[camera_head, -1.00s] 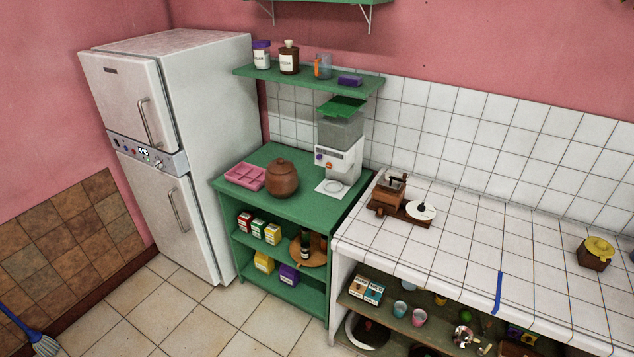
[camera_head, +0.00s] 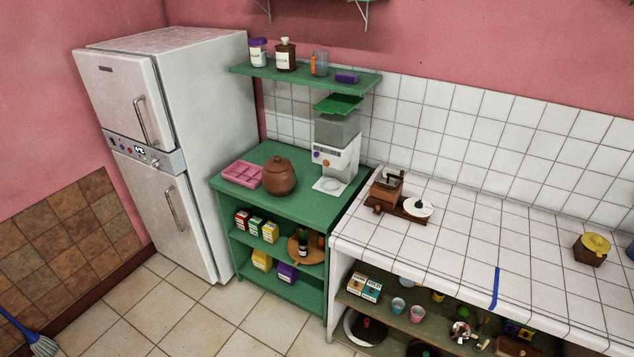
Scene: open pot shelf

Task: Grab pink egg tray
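The pink egg tray (camera_head: 242,174) lies flat on the top of the green shelf unit (camera_head: 310,208), near its left edge. It has several square compartments that look empty. A brown lidded pot (camera_head: 279,178) stands just to its right and is close to its right end. Neither of my grippers shows in the head view.
A white fridge (camera_head: 170,150) stands left of the green unit. A grain dispenser (camera_head: 337,150) stands at the unit's back right, below a green wall shelf (camera_head: 305,77) with jars. A white tiled counter (camera_head: 480,240) extends right. Tiled floor (camera_head: 190,310) in front is clear.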

